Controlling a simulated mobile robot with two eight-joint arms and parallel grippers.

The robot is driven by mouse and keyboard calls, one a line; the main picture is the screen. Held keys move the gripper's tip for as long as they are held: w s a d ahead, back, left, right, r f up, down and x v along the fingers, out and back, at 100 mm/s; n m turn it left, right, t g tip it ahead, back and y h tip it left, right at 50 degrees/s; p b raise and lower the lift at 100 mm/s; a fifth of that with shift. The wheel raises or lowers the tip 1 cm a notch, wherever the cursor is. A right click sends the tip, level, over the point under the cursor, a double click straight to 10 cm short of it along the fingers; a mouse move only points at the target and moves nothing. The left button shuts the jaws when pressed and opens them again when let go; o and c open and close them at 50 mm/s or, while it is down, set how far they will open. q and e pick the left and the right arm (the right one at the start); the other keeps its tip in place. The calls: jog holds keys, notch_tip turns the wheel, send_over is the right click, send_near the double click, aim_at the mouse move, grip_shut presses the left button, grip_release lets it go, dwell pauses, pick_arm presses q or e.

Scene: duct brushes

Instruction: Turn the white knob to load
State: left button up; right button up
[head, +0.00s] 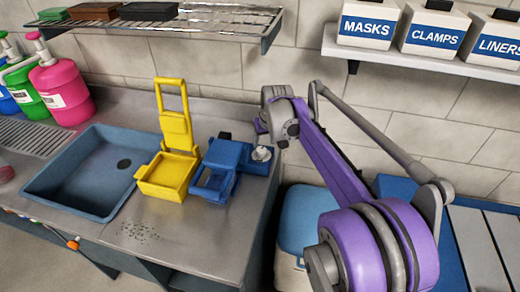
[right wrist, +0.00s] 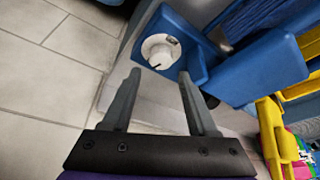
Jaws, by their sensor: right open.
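The white knob (right wrist: 160,50) is round, with a dark mark on its face, and sits on the end of a blue device (right wrist: 255,72). In the head view the knob (head: 262,154) is at the right end of the blue device (head: 228,160) on the counter. My right gripper (right wrist: 159,73) is open and empty. Its two fingers point toward the knob, with the tips just short of it and apart from it. In the head view the right gripper (head: 262,127) is small, just above the knob. My left gripper is not in view.
A yellow folding frame (head: 168,175) stands left of the blue device, beside a blue sink (head: 85,172). Pink and green jugs stand at the far left. A wire shelf (head: 190,22) hangs above. A blue-lidded bin (head: 300,215) is on the floor right of the counter.

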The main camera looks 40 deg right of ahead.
aim_at(262, 150)
jog(key=x, duration=0.6)
jog(key=shift+w+f, duration=0.15)
jog(key=shift+f, duration=0.1)
grip_shut()
